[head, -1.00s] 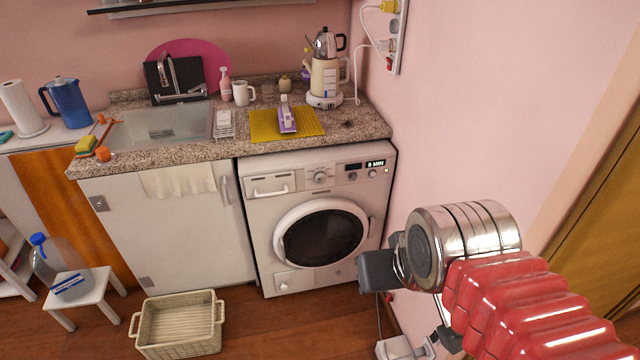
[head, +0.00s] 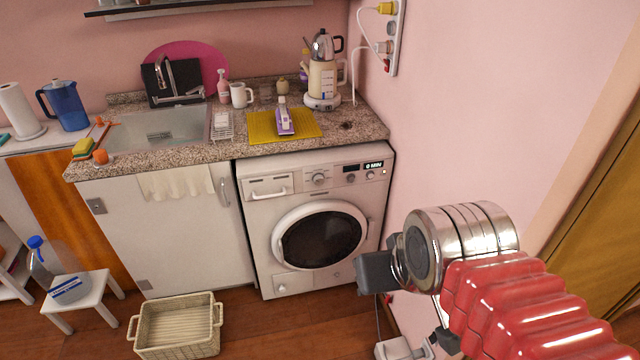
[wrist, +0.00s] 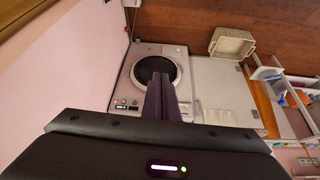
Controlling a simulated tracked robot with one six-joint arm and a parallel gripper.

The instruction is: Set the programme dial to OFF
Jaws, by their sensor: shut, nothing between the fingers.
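The white washing machine (head: 262,222) stands under the right end of the counter, its round door shut. The dial's marks are too small to read. My gripper (head: 372,272) is in front of the machine at the right, apart from it and away from the dial. In the wrist view the machine (wrist: 143,58) appears upside down, and my gripper's fingers (wrist: 161,88) are shut together and empty. They cover part of the front panel there.
The granite counter (head: 205,152) holds a sink, a mug and a yellow mat with a purple-and-white iron-like item. A wicker basket (head: 178,348) and a small stool (head: 82,304) stand on the floor at the left. The pink wall (head: 460,130) is close on the right.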

